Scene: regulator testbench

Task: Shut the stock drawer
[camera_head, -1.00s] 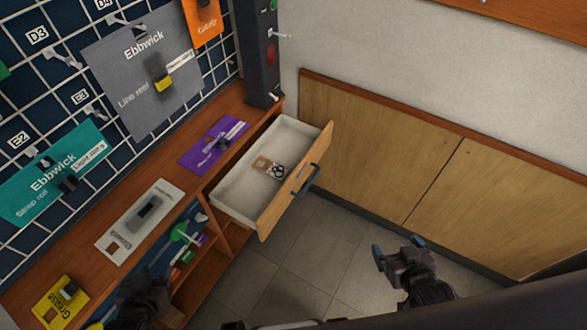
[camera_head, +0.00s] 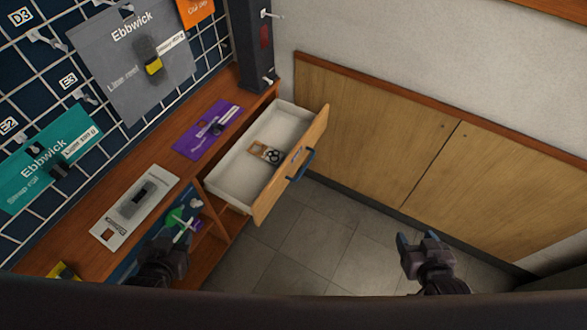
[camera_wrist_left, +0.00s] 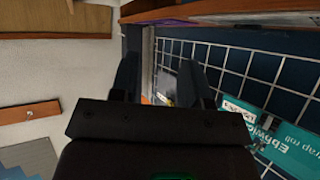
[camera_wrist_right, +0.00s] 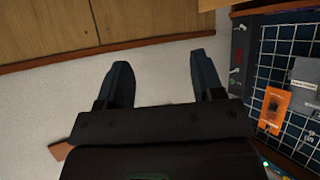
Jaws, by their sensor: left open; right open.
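The stock drawer (camera_head: 236,178) stands pulled out from the wooden bench in the head view. Its front (camera_head: 292,166) is light wood with a dark blue handle (camera_head: 300,164). A small brown card with dark rings (camera_head: 266,153) lies inside it. My left gripper (camera_head: 178,228) is over the bench's front edge, left of and nearer than the drawer, and apart from it. Its fingers are spread and empty in the left wrist view (camera_wrist_left: 160,80). My right gripper (camera_head: 411,242) is over the floor, right of the drawer front and apart from it. It is open and empty in the right wrist view (camera_wrist_right: 160,85).
A purple card (camera_head: 207,130) and a grey-white card (camera_head: 133,207) lie on the bench top. A dark post (camera_head: 254,45) stands at the bench's far end. Wooden wall panels (camera_head: 370,120) rise behind the drawer. The tiled floor (camera_head: 310,245) between drawer and right gripper is clear.

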